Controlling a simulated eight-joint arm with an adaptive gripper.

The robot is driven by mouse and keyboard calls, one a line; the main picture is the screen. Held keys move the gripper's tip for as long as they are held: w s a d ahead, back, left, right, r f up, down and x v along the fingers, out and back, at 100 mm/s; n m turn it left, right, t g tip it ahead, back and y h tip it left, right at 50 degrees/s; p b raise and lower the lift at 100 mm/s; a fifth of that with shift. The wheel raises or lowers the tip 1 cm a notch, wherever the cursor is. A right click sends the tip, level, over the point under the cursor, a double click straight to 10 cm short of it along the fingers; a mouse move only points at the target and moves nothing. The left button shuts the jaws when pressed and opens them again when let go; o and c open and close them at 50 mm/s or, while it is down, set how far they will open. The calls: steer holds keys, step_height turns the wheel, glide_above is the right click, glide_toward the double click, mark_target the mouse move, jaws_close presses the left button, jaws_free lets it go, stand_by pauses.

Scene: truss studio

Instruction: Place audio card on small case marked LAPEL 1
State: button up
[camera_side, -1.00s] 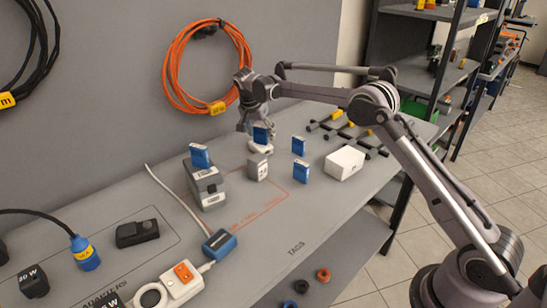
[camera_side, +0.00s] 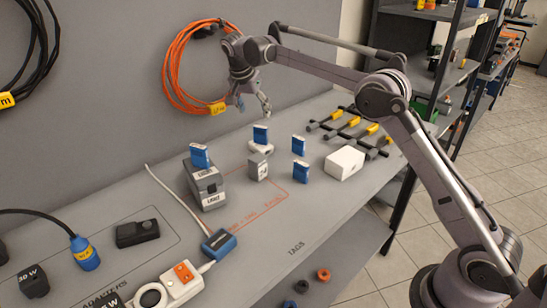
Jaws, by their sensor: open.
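A blue card (camera_side: 261,134) stands upright on a small white case (camera_side: 261,147) towards the back of the bench. Another blue card (camera_side: 199,156) stands on a grey case (camera_side: 207,185) at the left. Two more blue cards, one behind (camera_side: 298,146) and one nearer (camera_side: 300,171), stand on the bench to the right. A small grey box with a label (camera_side: 258,168) sits between them. The labels are too small to tell which one reads LAPEL 1. My gripper (camera_side: 253,105) is open and empty, above and behind the card on the white case.
A white box (camera_side: 344,163) lies at the right, before several dark clamps with yellow parts (camera_side: 372,129). An orange cable coil (camera_side: 180,65) hangs on the wall close to my gripper. A blue adapter (camera_side: 219,243) with a white cable is at the front.

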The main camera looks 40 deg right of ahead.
steer(key=s+a+r+n+t+y, duration=0.1)
steer(key=s+a+r+n, duration=0.2)
steer(key=s, duration=0.5)
steer(key=s+a+r+n+t+y, duration=0.1)
steer(key=s+r+n, duration=0.2)
steer(key=s+r, duration=0.35)
steer(key=s+a+f+n+t, duration=0.1)
steer(key=s+f+n, duration=0.1)
steer(key=s+f, duration=0.2)
steer(key=s+a+f+n+t+y, duration=0.1)
steer(key=s+f+n, duration=0.2)
steer(key=s, duration=0.7)
steer(key=s+a+f+n+t+y, duration=0.1)
steer(key=s+f+n, duration=0.1)
steer(key=s+f, duration=0.3)
steer(key=s, duration=0.2)
steer(key=shift+s+f, duration=0.3)
steer(key=shift+s, duration=0.1)
